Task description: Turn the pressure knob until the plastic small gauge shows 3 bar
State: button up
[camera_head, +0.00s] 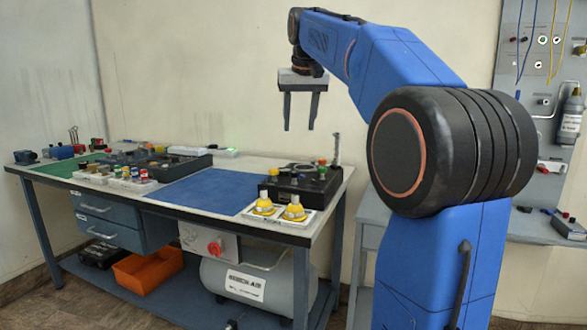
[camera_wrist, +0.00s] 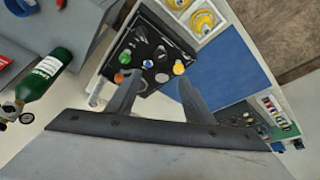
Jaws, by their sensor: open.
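A black trainer box (camera_head: 316,190) stands at the right end of the workbench, and it also shows in the wrist view (camera_wrist: 140,32). Its top carries several small coloured knobs, among them a green one (camera_wrist: 125,57), a blue one (camera_wrist: 147,64), a yellow one (camera_wrist: 178,69) and an orange one (camera_wrist: 118,78). I cannot tell which is the pressure knob. The small gauge and its reading cannot be made out. My gripper (camera_head: 299,124) hangs above the box, fingers down, apart and empty; the fingers also show in the wrist view (camera_wrist: 159,84).
Two yellow items sit on a white tray (camera_head: 280,225) in front of the box. A blue mat (camera_head: 200,190) lies left of it, with other equipment farther left. A green bottle (camera_wrist: 42,78) lies beside the box in the wrist view. The air above the box is clear.

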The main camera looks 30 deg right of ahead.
aim_at(294, 172)
jog(key=x, duration=1.7)
jog(key=shift+s+f, duration=0.1)
jog(key=shift+f, duration=0.1)
jog(key=c, duration=1)
jog(key=shift+a+m, duration=0.1)
jog(key=shift+m, duration=0.5)
jog(key=shift+c, duration=0.2)
jog(key=o, duration=1)
jog(key=shift+o, duration=0.2)
jog(key=shift+r, duration=0.1)
